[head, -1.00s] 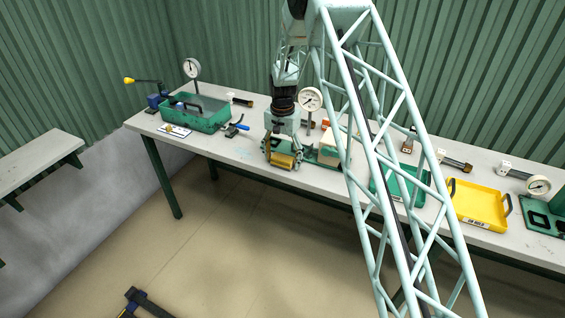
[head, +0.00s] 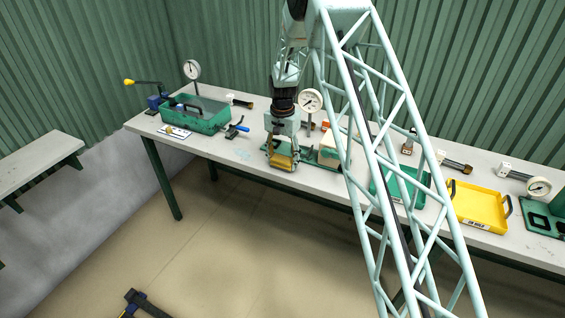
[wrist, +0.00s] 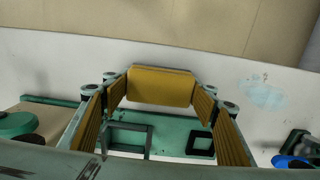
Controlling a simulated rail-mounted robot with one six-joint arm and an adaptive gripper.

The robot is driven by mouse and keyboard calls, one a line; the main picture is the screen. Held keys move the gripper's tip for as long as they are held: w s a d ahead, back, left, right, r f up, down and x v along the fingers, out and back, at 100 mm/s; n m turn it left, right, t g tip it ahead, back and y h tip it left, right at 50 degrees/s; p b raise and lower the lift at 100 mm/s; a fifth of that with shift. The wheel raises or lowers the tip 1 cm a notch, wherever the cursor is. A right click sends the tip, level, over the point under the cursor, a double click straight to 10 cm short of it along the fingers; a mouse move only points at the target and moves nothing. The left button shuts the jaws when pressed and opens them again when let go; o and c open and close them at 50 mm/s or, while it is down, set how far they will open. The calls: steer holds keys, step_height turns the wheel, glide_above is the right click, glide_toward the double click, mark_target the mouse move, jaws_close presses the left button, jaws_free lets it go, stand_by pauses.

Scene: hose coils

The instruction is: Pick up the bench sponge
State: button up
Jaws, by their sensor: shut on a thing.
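The bench sponge (wrist: 160,86) is a yellow-brown block with rounded edges. In the wrist view it lies between the fingertips of my gripper (wrist: 160,92), with a ribbed pad at each side. In the head view the gripper (head: 283,158) points down at the front part of the bench, with the sponge (head: 283,162) low between its fingers. The gripper is shut on the sponge. Whether the sponge's underside touches anything is hidden.
A green plate with raised frames (wrist: 185,143) lies close by the sponge on the grey bench (head: 225,150). A dial gauge (head: 311,101) stands behind the gripper. A green toolbox (head: 200,120) is to the left, and a yellow tray (head: 478,205) to the right.

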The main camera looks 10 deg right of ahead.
mark_target(283, 159)
steer(key=shift+r, duration=1.55)
steer(key=shift+s+r, duration=0.1)
steer(key=shift+r, duration=0.05)
steer(key=s+d+r+b, duration=0.1)
steer(key=s, duration=1.4)
steer(key=shift+s+r, duration=0.25)
steer(key=shift+s, duration=0.1)
steer(key=shift+d, duration=0.1)
steer(key=o, duration=0.3)
steer(key=shift+c, duration=1.3)
steer(key=shift+f, duration=0.1)
